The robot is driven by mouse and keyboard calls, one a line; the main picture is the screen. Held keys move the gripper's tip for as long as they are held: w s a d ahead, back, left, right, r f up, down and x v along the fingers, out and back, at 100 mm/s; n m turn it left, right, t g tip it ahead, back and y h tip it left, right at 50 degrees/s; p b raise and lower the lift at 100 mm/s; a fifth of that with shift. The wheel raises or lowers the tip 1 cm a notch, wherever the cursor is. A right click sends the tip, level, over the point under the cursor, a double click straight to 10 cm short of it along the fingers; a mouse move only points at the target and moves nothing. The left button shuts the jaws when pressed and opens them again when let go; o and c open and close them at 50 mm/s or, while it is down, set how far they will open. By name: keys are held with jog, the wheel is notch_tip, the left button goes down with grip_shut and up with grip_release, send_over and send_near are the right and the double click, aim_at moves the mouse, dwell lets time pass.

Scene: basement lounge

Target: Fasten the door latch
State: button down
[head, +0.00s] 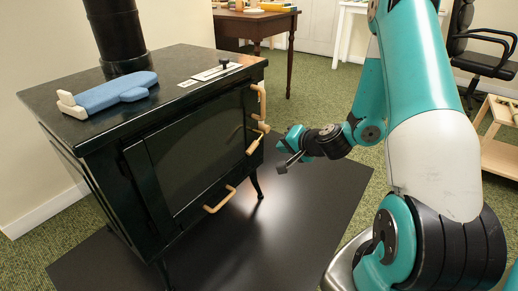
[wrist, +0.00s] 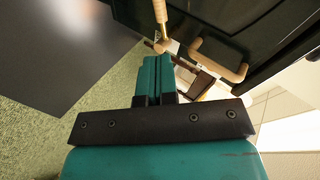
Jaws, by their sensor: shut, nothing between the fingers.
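A black stove (head: 190,150) has a dark-glassed front door (head: 195,150) that looks closed or nearly closed. At its right edge are a wooden-gripped latch lever (head: 254,143) and, above it, an upright wooden handle (head: 262,100). The wrist view shows a wooden grip with a brass end (wrist: 161,14), apparently the latch, and a wooden bar handle (wrist: 218,62). My gripper (head: 281,167) is to the right of the latch, apart from it, shut and empty. Its fingers (wrist: 158,68) point toward the brass end in the wrist view. Whether the latch is engaged cannot be told.
A blue mitt (head: 115,93) lies on the stove top. A lower wooden handle (head: 220,200) sticks out from the stove front. The stove stands on a dark floor plate (head: 310,205). A brown table (head: 256,25), an office chair (head: 480,45) and a low wooden stand (head: 500,155) are farther back.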

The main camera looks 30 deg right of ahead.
aim_at(255, 148)
jog(key=b+x, duration=0.3)
jog(key=x, duration=1)
jog(key=shift+w+a+f+b, duration=0.1)
jog(key=shift+w+f+b, duration=0.2)
jog(key=shift+b, duration=0.1)
jog(key=shift+f, duration=0.1)
